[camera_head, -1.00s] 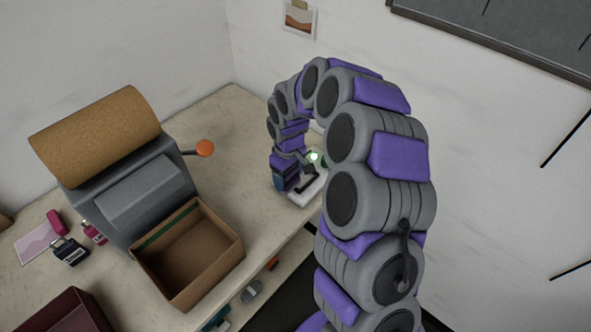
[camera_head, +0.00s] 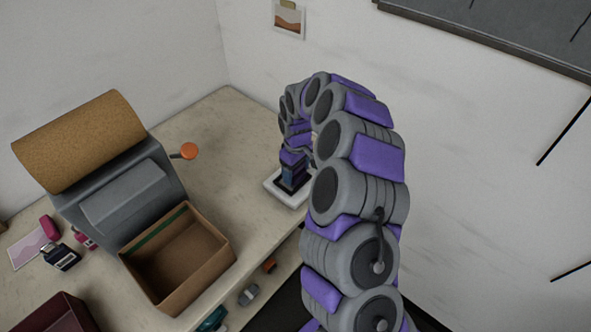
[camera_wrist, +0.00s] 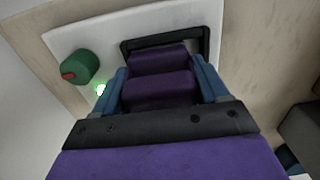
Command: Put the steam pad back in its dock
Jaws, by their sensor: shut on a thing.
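The handle's near part is hidden. I cannot tell a separate dock from the white unit, nor whether the unit is raised.
An open cardboard box (camera_head: 178,258) stands at the bench's front edge, beside a grey machine (camera_head: 125,200) with a brown roll (camera_head: 80,140) and an orange-knobbed lever (camera_head: 188,151). A wall is close behind my arm. The bench between lever and pad is clear.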

